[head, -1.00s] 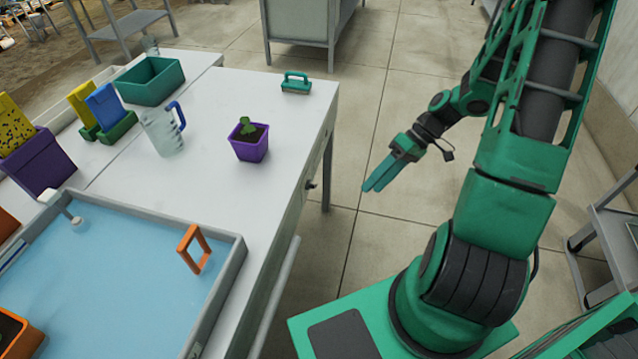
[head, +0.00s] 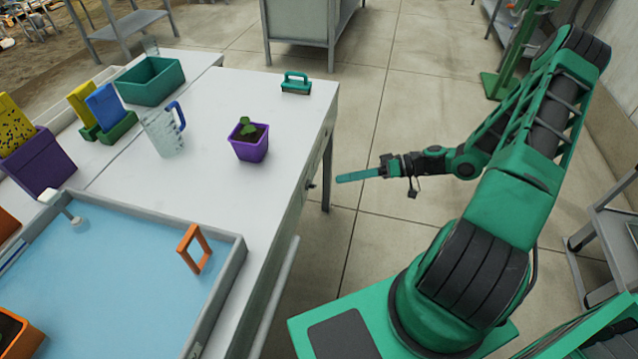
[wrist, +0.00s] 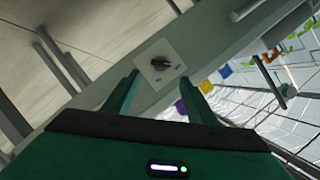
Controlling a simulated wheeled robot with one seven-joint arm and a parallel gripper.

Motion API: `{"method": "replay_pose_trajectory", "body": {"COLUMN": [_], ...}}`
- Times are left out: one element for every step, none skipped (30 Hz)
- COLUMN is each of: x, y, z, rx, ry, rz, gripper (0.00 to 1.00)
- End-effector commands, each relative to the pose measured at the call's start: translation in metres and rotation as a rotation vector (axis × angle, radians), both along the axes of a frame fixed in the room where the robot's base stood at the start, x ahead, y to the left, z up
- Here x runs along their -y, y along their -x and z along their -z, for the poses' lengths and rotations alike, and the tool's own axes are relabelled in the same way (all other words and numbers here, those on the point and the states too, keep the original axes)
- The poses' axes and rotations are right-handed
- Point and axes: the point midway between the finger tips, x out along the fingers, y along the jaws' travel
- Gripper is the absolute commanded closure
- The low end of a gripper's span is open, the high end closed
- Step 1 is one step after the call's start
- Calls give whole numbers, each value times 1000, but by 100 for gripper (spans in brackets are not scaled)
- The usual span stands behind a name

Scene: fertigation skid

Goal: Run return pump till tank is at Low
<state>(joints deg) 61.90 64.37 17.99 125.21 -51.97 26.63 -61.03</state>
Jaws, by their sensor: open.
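My gripper (head: 340,179) is open and empty, off the bench's side in the head view and pointing left at it. In the wrist view its two fingers (wrist: 160,78) are spread, with a dark rotary knob (wrist: 159,63) on a pale square plate (wrist: 148,76) ahead between them. The plate's marks are too small to read. The knob (head: 311,184) shows as a small dark shape on the bench's side in the head view. The tank (head: 120,265) is a grey-rimmed basin of blue water. A white float-like piece (head: 72,217) is at its far left corner.
An orange frame (head: 194,248) stands in the tank. A purple plant pot (head: 249,141), a clear jug (head: 163,132), a green handled block (head: 296,84) and a green bin (head: 150,81) stand on the bench (head: 215,190). A rail (head: 274,295) runs along its side. Floor beyond my gripper is clear.

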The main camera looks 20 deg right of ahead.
Motion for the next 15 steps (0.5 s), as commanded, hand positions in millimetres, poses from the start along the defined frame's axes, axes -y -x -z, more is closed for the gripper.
{"method": "replay_pose_trajectory", "body": {"x": [-9,-14,-21,-26,-31,-37,-42,-46,-51,-55,-59,-63,-66,-68,-71], "y": [-2,-4,-6,-8,-10,-13,-14,-16,-18,-20,-21,-23,-24,-25,-26], "z": [3,4,6,7,9,11,13,14,16,17,18,19,20,21,22], "rx": [-2,-2,-2,-2,-1,-2,-2,-2,-2,-2,-2,-2,-2,-3,-3], "ry": [-3,-3,-2,-2,-1,-2,-1,-1,0,0,0,-1,-1,0,0], "rz": [-3,-3,-4,-4,-3,-4,-4,-4,-3,-3,-3,-4,-2,-2,-2], "gripper": [48,48,48,48,48,48,48,48,48,48,48,48,48,48,48]}}
